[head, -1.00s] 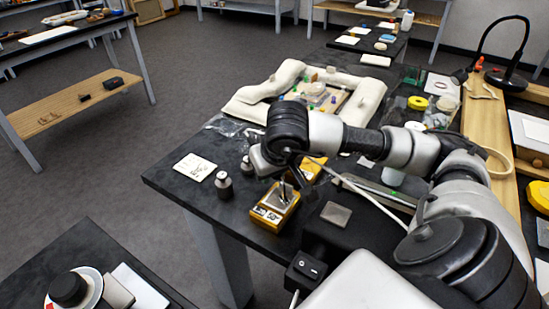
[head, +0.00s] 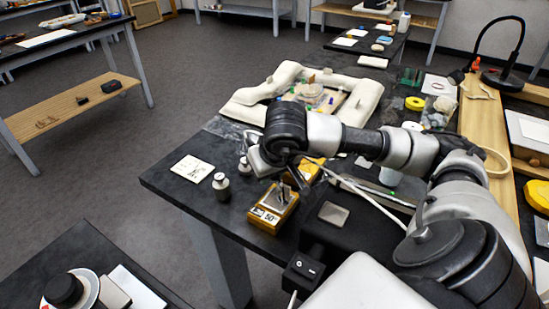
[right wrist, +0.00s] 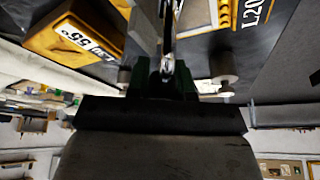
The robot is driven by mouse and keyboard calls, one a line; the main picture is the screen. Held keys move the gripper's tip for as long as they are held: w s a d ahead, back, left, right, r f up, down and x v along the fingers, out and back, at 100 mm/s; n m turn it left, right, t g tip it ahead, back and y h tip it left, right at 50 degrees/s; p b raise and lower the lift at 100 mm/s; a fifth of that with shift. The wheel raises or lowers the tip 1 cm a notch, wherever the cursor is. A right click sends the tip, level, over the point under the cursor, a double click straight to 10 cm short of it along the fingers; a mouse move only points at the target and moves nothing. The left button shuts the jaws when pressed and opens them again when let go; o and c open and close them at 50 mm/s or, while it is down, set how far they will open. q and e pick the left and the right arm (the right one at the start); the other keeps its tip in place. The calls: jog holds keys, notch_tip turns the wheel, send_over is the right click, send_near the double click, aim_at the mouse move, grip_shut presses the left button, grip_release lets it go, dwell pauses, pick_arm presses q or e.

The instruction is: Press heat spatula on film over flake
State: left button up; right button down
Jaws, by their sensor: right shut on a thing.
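My right gripper (right wrist: 166,78) is shut on a slim metallic tool, seemingly the heat spatula (right wrist: 168,38), in the right wrist view. In the head view my right wrist hangs over the front of the dark bench, just above a yellow unit (head: 265,220) marked 50. A small metal tip shows at the top of that unit; whether it touches is unclear. At the back of the bench, pale padded rolls (head: 363,100) surround a board with a clear piece and coloured pins (head: 314,95). I cannot make out film or flake there. My left gripper is out of view.
A second yellow unit (head: 312,170) stands behind my wrist. Weights (head: 221,186) and a white card (head: 192,168) lie to the left on the bench. A grey square plate (head: 333,213) lies to the right. A pale cable runs along my arm.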

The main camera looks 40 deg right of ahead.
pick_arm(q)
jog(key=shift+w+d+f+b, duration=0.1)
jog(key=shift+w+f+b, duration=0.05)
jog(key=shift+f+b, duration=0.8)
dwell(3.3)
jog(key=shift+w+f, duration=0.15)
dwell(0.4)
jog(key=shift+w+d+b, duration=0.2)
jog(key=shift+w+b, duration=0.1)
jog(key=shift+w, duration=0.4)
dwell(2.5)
